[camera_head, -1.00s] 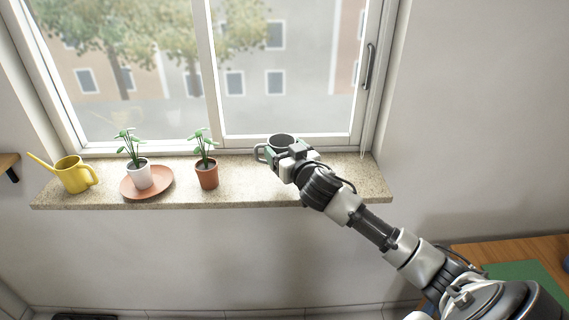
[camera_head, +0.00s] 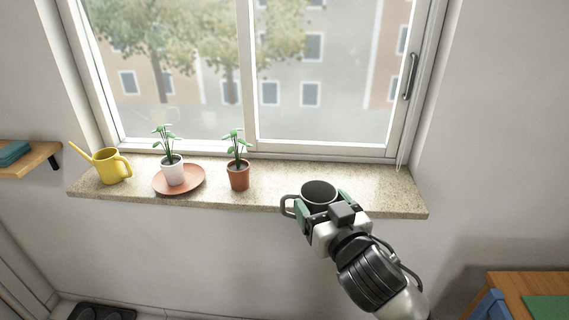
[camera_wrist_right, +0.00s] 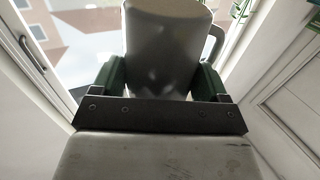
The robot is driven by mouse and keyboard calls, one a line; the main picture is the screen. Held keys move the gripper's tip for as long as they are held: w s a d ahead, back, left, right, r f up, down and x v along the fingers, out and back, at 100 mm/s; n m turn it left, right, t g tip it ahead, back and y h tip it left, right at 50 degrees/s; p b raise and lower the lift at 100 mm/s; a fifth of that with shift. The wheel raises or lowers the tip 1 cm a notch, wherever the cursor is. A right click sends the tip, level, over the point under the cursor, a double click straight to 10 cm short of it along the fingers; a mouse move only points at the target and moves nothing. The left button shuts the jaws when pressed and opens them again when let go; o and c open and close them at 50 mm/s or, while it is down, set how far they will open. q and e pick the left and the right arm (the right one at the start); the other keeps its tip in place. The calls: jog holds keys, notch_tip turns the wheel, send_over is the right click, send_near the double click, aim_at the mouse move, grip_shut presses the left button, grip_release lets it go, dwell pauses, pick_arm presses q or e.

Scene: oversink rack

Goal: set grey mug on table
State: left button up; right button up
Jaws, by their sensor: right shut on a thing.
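The grey mug (camera_head: 319,194) is dark inside and has its handle towards the left in the head view. My right gripper (camera_head: 322,203) is shut on it, with green finger pads on both sides of its body. The mug looks upright, in front of or over the sill's front edge. In the right wrist view the mug (camera_wrist_right: 162,45) stands between the green fingers of the gripper (camera_wrist_right: 160,80), its handle at the right. The wooden table (camera_head: 509,284) shows in part at the lower right of the head view, apart from the mug. My left gripper is out of view.
The stone windowsill (camera_head: 385,190) holds a yellow watering can (camera_head: 110,167), a white potted plant (camera_head: 172,172) on a terracotta saucer (camera_head: 194,187), and a terracotta potted plant (camera_head: 238,176). A blue chair (camera_head: 491,305) stands by the table, which bears a green mat (camera_head: 548,307).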

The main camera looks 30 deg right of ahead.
jog(key=shift+s+a, duration=0.15)
jog(key=shift+s, duration=0.05)
jog(key=s+a+f+y, duration=0.1)
jog(key=s+a+f, duration=0.1)
jog(key=a+f, duration=0.2)
jog(key=s+a+f+n, duration=0.1)
jog(key=s+a+f, duration=0.2)
jog(key=f, duration=0.6)
jog(key=shift+s+a+y, duration=0.2)
jog(key=shift+a+y, duration=0.2)
